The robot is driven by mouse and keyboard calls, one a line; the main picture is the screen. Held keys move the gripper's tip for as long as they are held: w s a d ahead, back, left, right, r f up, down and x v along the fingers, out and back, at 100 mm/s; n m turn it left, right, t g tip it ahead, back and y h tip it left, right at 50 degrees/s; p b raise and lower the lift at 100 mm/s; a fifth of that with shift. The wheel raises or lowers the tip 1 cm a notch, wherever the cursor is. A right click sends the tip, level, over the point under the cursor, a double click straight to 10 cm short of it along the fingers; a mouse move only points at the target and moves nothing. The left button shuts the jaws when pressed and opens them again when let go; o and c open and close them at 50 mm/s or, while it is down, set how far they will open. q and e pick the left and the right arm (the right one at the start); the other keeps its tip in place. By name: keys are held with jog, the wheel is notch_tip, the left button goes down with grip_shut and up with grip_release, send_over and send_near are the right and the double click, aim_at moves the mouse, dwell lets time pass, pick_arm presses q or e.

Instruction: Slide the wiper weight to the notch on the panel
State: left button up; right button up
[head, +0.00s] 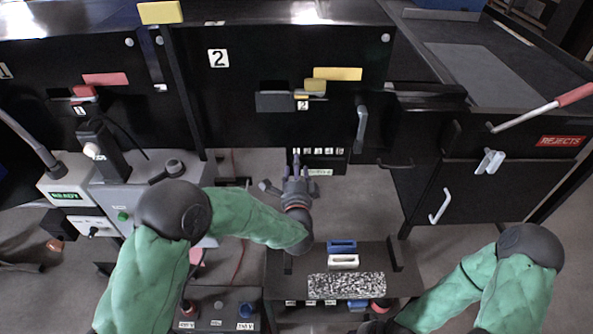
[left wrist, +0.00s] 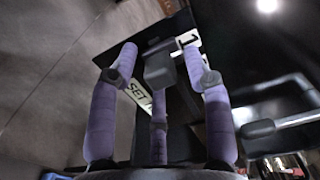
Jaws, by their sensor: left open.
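The small black panel (head: 328,166) hangs below the machine front, with a row of white number labels and a greenish label. My left gripper (head: 296,168) is in front of its left part, fingers spread and pointing at it. In the left wrist view the open purple fingers (left wrist: 160,82) reach over the panel, where a "SET" label (left wrist: 138,96) and a number label (left wrist: 187,38) show. A grey block (left wrist: 159,70) shows between the outer fingers; I cannot tell whether it is the wiper weight or part of the middle finger. The notch cannot be made out.
A dark bench (head: 280,258) below my left gripper holds a blue block (head: 342,246), a white block (head: 343,261) and a speckled pad (head: 346,286). A grey vertical handle (head: 361,128) stands right of the panel. A grey control box (head: 125,190) stands left.

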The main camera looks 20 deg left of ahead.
aim_at(318, 159)
pick_arm(q)
jog(key=shift+c, duration=0.3)
grip_shut()
jog(key=shift+w+d+r+p, duration=0.1)
jog(key=shift+w+d+p, duration=0.25)
jog(key=shift+d, duration=0.7)
jog(key=shift+w+d+f+p, duration=0.1)
jog(key=shift+w+d+p, duration=0.2)
jog(key=shift+d, duration=0.75)
jog(key=shift+w+d+r+p, duration=0.1)
jog(key=shift+w+d+p, duration=0.2)
jog(key=shift+d, duration=0.75)
jog(key=shift+o, duration=0.3)
grip_release()
jog(key=shift+s, duration=0.15)
